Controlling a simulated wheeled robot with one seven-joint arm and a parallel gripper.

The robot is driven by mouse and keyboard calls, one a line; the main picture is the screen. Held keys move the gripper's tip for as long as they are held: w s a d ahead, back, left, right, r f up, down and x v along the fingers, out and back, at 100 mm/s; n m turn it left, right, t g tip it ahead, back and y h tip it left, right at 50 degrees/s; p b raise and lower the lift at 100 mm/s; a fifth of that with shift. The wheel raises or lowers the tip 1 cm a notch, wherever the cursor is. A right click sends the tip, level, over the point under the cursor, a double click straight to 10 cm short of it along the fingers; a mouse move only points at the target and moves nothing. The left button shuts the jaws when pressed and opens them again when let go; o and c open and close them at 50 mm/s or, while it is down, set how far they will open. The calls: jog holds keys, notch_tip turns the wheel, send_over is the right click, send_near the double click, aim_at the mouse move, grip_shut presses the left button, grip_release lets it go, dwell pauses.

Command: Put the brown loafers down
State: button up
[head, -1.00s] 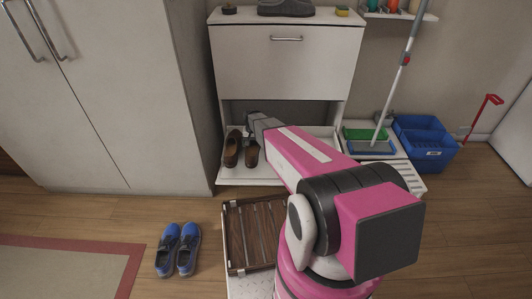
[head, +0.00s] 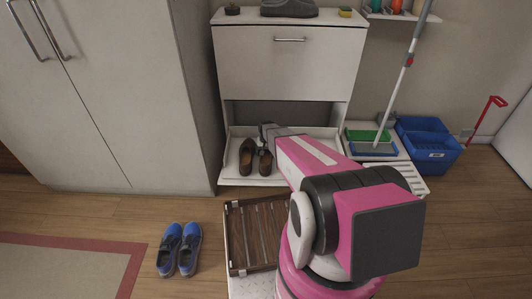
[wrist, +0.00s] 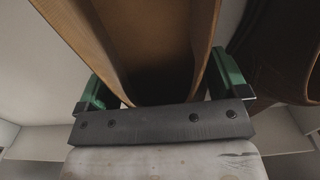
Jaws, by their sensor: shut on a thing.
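The brown loafers (head: 246,155) are side by side at the open lower compartment (head: 235,181) of the white shoe cabinet, toes toward the front. My gripper (head: 266,137) reaches them from behind and to the right, at the heel of the right-hand loafer. In the wrist view, the green-sided fingers of my gripper (wrist: 160,88) are either side of a loafer's heel opening (wrist: 128,45), with its tan wall and dark inside showing. The other dark brown loafer (wrist: 285,45) is at the right there. Whether the soles touch the compartment floor is hard to tell.
A slatted wooden rack (head: 256,236) stands in front of the cabinet. Blue shoes (head: 179,249) are on the floor at left. A blue bin (head: 427,143) and a mop (head: 400,80) are at right. The compartment's upper flap (head: 288,70) is above the loafers.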

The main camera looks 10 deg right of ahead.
jog(key=o, duration=1.1)
jog(key=shift+r, duration=0.1)
notch_tip(320, 180, up, 12)
jog(key=shift+s+f, duration=0.1)
jog(key=s+r, duration=0.5)
jog(key=s, duration=0.3)
jog(key=s+r+n, duration=0.1)
jog(key=s+r, duration=0.5)
jog(key=s, duration=0.3)
jog(key=s+r+n, duration=0.1)
jog(key=s+r, duration=0.4)
jog(key=s, duration=0.4)
jog(key=shift+r, duration=0.2)
